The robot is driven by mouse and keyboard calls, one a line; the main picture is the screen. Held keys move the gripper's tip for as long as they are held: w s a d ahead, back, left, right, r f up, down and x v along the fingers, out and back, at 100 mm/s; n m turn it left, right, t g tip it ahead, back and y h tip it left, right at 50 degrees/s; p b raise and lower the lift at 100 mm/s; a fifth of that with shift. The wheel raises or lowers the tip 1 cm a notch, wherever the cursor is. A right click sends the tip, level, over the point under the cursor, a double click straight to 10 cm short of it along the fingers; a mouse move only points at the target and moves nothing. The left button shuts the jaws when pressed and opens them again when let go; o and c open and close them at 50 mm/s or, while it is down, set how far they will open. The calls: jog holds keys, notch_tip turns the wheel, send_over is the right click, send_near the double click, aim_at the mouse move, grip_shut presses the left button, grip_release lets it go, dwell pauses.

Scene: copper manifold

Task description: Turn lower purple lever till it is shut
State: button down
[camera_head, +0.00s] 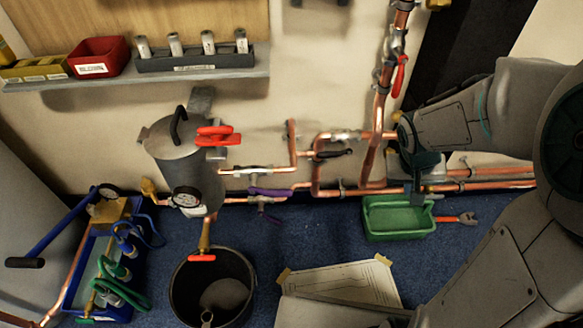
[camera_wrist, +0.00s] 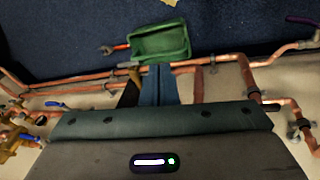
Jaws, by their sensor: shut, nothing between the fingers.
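A purple lever (camera_head: 268,192) sits on the lower copper pipe just right of the grey tank, low on the wall. Its handle looks roughly in line with the pipe. In the wrist view a purple lever (camera_wrist: 302,20) shows at the far top right, partly cut off by the edge. My gripper (camera_head: 416,188) is well to the right of the lever in the head view, close to the pipes above a green tray. In the wrist view my gripper (camera_wrist: 158,72) has its fingers together and empty, near the lower pipe. Nothing touches the lever.
The green tray (camera_head: 400,218) stands on the blue floor. A black-handled valve (camera_head: 333,153) and upright copper pipes stand between my gripper and the lever. The grey tank (camera_head: 186,165) and black bucket (camera_head: 240,275) are at left. A paper sheet (camera_head: 345,283) lies on the floor.

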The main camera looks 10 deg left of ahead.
jog(key=w+a+f+n+t+p, duration=0.1)
jog(key=w+a+f+p, duration=0.1)
jog(key=w+f, duration=0.5)
jog(key=g+y+p, duration=0.3)
jog(key=y+p, duration=0.1)
jog(key=y, duration=0.6)
send_near(277, 220)
jog(key=shift+n, duration=0.4)
jog(key=b+x, duration=0.5)
jog(key=b, duration=0.2)
jog(key=shift+s+f, duration=0.15)
jog(key=shift+f, duration=0.2)
jog(key=shift+a+f+b, duration=0.4)
jog(key=shift+a+b, duration=0.1)
jog(key=shift+a, duration=0.05)
jog(key=shift+d, duration=0.15)
